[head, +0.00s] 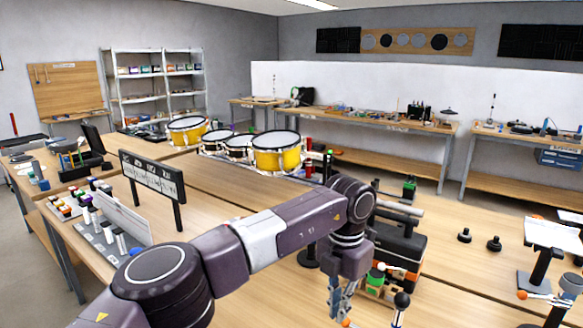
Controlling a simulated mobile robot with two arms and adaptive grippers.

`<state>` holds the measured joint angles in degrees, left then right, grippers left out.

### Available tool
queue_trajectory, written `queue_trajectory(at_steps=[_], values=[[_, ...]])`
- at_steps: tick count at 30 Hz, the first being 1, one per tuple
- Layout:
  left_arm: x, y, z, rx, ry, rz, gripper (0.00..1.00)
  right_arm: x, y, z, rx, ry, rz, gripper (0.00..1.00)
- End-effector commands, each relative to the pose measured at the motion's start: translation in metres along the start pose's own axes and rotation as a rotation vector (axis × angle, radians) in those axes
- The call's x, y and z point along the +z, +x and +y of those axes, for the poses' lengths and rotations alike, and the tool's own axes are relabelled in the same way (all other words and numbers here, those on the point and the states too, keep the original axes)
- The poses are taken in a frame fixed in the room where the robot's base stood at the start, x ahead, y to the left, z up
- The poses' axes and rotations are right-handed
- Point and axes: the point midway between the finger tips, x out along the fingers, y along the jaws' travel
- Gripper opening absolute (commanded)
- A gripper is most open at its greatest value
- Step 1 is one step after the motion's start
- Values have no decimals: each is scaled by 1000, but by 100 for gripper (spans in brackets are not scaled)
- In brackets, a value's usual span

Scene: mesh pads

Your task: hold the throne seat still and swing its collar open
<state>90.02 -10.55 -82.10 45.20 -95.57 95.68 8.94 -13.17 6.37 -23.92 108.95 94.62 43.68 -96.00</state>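My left arm comes in from the left, and my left gripper (342,303) points down at the near edge of the bench. Its fingers are small and partly cut off by the frame's bottom, so I cannot tell whether they are open or shut. Just right of it are a green-topped part (376,278), an orange-ended lever (410,275) and a black ball knob (402,300). A black blocky object (402,246) stands behind them. I cannot tell which of these, if any, is the throne seat or its collar. My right gripper is not in view.
Yellow drums (276,158) stand on the bench farther back. A sign on black legs (153,186) is at left. Two black knobs (494,243) stand at right, near a white panel on a black stand (552,236). The bench between is mostly clear.

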Motion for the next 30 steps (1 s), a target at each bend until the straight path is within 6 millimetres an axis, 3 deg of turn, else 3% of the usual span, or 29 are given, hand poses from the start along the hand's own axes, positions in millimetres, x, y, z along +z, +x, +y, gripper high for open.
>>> queue_trajectory(at_steps=[1, 8, 20, 28, 30], values=[[-1, 2, 0, -1, 37, 0, 4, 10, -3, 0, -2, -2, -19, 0], [-2, 8, 0, -1, 101, -1, 4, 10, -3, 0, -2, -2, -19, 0], [-2, 40, 0, -1, 97, 0, 4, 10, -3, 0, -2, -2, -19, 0], [-2, 42, 0, 0, 96, -1, 4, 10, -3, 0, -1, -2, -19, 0], [-2, 42, 0, 0, 96, -1, 0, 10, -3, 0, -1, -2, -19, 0]])
